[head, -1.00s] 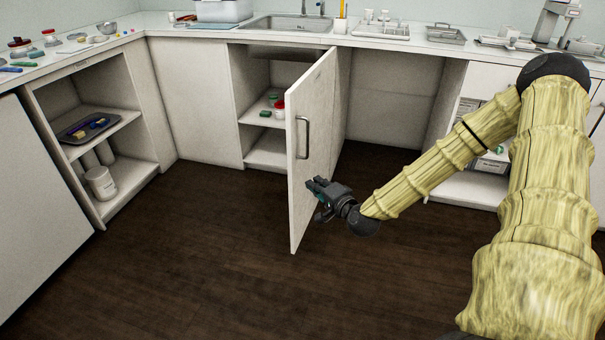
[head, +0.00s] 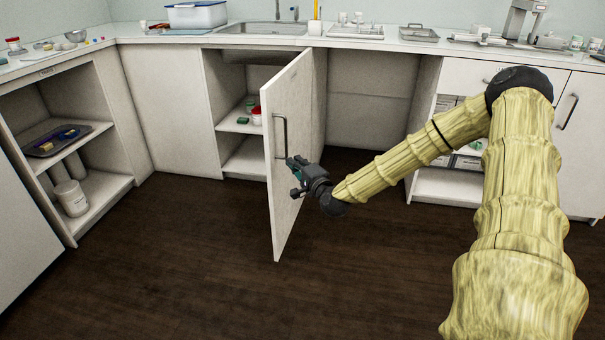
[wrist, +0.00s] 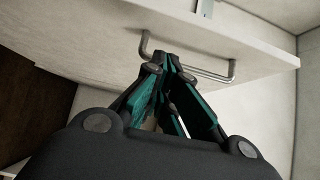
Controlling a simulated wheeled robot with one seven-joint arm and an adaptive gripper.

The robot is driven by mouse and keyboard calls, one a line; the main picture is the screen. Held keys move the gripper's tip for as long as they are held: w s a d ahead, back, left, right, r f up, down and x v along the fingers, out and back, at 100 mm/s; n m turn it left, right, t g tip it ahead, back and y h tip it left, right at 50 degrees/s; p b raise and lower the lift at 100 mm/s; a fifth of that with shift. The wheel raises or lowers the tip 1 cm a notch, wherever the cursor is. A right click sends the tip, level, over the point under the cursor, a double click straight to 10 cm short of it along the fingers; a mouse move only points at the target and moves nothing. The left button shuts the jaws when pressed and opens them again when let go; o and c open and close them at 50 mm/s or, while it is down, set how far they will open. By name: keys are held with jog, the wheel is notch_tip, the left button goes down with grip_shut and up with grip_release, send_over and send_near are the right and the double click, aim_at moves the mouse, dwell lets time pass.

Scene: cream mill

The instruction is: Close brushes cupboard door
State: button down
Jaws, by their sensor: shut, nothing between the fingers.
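The white cupboard door (head: 289,205) stands wide open, swung out from the cabinet under the sink, with a grey bar handle (head: 281,137) on its face. Behind it the cupboard (head: 232,150) shows shelves with a red-lidded jar and small green items. My gripper (head: 293,166) is shut and empty, close to the door's face just below the handle. In the wrist view the closed fingertips (wrist: 172,62) are beside the handle (wrist: 215,77) and near the door panel (wrist: 110,40); I cannot tell whether they touch.
An open cabinet (head: 107,183) with a tray and white containers is at the left. Under the counter right of the door is an open bay (head: 368,110). Another cabinet with shelves (head: 450,188) is further right. The dark floor (head: 180,250) in front is clear.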

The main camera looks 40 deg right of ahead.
aim_at(274, 151)
jog(key=shift+w+a+b, duration=0.25)
jog(key=shift+w+a, duration=0.1)
jog(key=shift+w, duration=0.5)
jog(key=shift+w+a+b, duration=0.25)
jog(key=shift+w+a, duration=0.15)
jog(key=shift+w, duration=0.45)
jog(key=shift+w+a+b, duration=0.25)
jog(key=shift+w+a, duration=0.1)
jog(key=shift+w, duration=0.5)
jog(key=shift+w+a, duration=0.1)
jog(key=shift+w, duration=0.05)
